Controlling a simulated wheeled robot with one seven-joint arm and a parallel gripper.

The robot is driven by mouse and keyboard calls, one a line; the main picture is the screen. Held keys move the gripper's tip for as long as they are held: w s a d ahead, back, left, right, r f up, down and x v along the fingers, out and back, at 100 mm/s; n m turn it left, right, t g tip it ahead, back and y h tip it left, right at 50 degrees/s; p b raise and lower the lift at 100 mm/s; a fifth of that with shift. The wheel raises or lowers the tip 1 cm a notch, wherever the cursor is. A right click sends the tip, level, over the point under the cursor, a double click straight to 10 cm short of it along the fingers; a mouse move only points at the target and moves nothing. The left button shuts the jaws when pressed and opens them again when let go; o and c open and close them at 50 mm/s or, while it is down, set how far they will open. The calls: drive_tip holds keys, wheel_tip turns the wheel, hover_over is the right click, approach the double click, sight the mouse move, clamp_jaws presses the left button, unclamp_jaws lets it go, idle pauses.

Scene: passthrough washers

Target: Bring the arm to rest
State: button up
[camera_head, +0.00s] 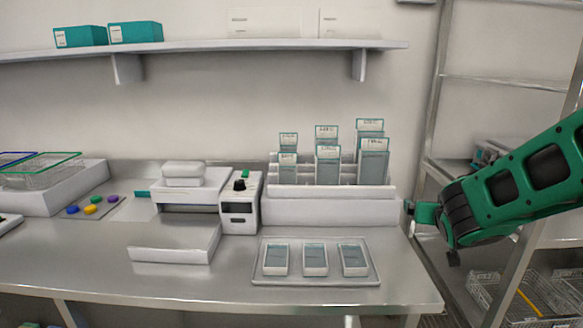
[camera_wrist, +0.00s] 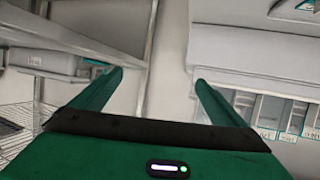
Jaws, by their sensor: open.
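My green arm comes in from the right in the head view, with its black wrist joint beside the right end of the steel counter. My gripper, at the arm's left end in the head view (camera_head: 422,211), is raised above the counter's right edge, just right of the white rack. In the wrist view my gripper (camera_wrist: 158,78) shows two green fingers spread wide apart with nothing between them. Pale wall lies beyond the fingers.
The steel counter (camera_head: 80,262) holds a tray (camera_head: 317,283) with three boxes, a white rack (camera_head: 335,209) with several labelled packs, and a sealing machine (camera_head: 240,203). A wall shelf (camera_head: 200,48) runs above. A metal shelving unit (camera_head: 508,84) stands close to my arm at right.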

drive_tip(key=s+d+f+m+g, duration=0.1)
drive_tip(key=s+d+f+g, duration=0.15)
drive_tip(key=s, duration=0.25)
drive_tip(key=s+d+f+m+g, duration=0.1)
drive_tip(key=s+d+g, duration=0.1)
drive_tip(key=s+d, duration=0.3)
drive_tip(key=s+a+f+g+y, duration=0.1)
drive_tip(key=s+g, duration=0.1)
drive_tip(key=s, duration=0.7)
drive_tip(key=s+a+f+g+y, duration=0.1)
drive_tip(key=s+a+g+y, duration=0.1)
drive_tip(key=s, duration=0.7)
drive_tip(key=s+a+f+m+g+y, duration=0.1)
drive_tip(key=s+g, duration=0.3)
drive_tip(key=s, duration=0.5)
drive_tip(key=shift+s+a+y, duration=0.3)
drive_tip(key=shift+a, duration=0.45)
drive_tip(key=shift+g, duration=0.25)
